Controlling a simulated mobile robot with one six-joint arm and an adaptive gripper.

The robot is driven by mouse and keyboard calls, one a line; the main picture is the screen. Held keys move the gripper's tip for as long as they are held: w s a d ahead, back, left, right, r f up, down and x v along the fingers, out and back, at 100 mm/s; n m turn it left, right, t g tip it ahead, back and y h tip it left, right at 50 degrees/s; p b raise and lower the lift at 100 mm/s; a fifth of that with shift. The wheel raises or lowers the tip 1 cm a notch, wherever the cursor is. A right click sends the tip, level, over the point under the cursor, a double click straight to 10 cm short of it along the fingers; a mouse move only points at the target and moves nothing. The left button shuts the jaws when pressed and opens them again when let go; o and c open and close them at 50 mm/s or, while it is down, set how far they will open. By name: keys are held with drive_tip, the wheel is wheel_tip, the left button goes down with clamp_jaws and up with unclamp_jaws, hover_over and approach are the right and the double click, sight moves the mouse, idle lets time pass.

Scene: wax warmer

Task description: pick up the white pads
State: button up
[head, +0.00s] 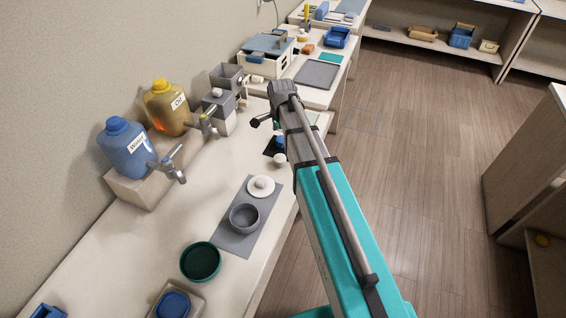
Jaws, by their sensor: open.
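I cannot clearly make out any white pads in the head view. A white round lid-like piece with a knob (261,187) lies on a grey mat, and a small white round piece (280,160) sits beside a dark mat, partly covered by my arm. My arm reaches over the counter from the lower right. At its far end a dark part of my gripper (261,120) shows, open, over the counter near the grey box-shaped dispenser. The rest of the gripper is hidden behind the wrist. I see nothing held in it.
A grey bowl (244,217) stands on the grey mat (232,244), with a green bowl (201,262) nearer. Blue (127,148) and yellow (168,107) jugs with taps stand along the wall. A second table (337,98) stands beyond.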

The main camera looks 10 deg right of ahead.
sight(281, 158)
drive_tip(key=shift+w+f+b, duration=0.15)
drive_tip(key=shift+f+b, duration=3.2)
drive_tip(key=shift+f, duration=0.3)
drive_tip(key=shift+w+a+f+b, duration=0.1)
drive_tip(key=shift+f+b, duration=2.5)
drive_tip(key=c, duration=0.9)
